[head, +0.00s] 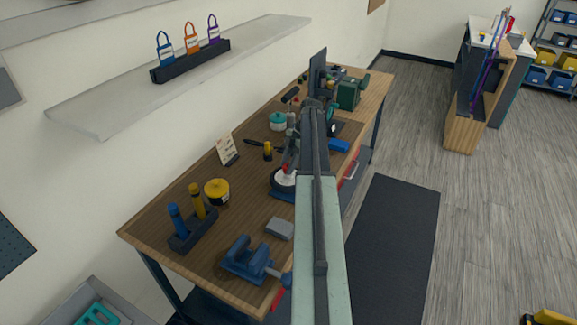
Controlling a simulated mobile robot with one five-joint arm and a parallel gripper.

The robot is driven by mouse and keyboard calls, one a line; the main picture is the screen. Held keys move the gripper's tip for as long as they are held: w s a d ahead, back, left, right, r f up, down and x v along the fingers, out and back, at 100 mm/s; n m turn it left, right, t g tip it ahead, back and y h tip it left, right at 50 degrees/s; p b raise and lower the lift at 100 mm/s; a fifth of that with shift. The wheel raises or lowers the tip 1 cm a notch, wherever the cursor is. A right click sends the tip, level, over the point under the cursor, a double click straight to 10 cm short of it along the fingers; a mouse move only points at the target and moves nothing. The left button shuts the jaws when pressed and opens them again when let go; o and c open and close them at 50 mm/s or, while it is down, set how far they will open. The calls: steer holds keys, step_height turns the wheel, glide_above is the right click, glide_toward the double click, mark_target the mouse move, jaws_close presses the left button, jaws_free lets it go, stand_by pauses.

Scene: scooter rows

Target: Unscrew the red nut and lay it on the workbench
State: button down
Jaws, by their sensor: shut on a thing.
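The red nut (285,168) shows as a small red patch just above a white and black wheel-like part (282,181). This part stands on a blue base on the wooden workbench (150,231). My gripper (287,163) points down at the nut from above and is shut on it. My arm covers the right side of the wheel-like part and the bench behind it. The picture is too small to tell whether the nut still touches a thread.
A blue vise (246,260), a grey block (280,228), a yellow tin (217,191) and a holder with blue and yellow bottles (192,233) stand at the near end. A card stand (228,150) and a teal jar (278,121) stand behind. Bare wood lies between them.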

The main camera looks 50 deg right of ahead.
steer(key=n, duration=0.1)
steer(key=n+g, duration=0.1)
steer(key=n, duration=0.1)
steer(key=shift+s+a, duration=0.2)
steer(key=shift+s, duration=0.1)
steer(key=c, duration=0.8)
jaws_free()
steer(key=shift+s, duration=0.2)
steer(key=shift+w, duration=0.15)
steer(key=p+v, duration=0.7)
steer(key=shift+w+d+r, duration=0.1)
steer(key=shift+d+r, duration=0.15)
steer(key=shift+r, duration=0.1)
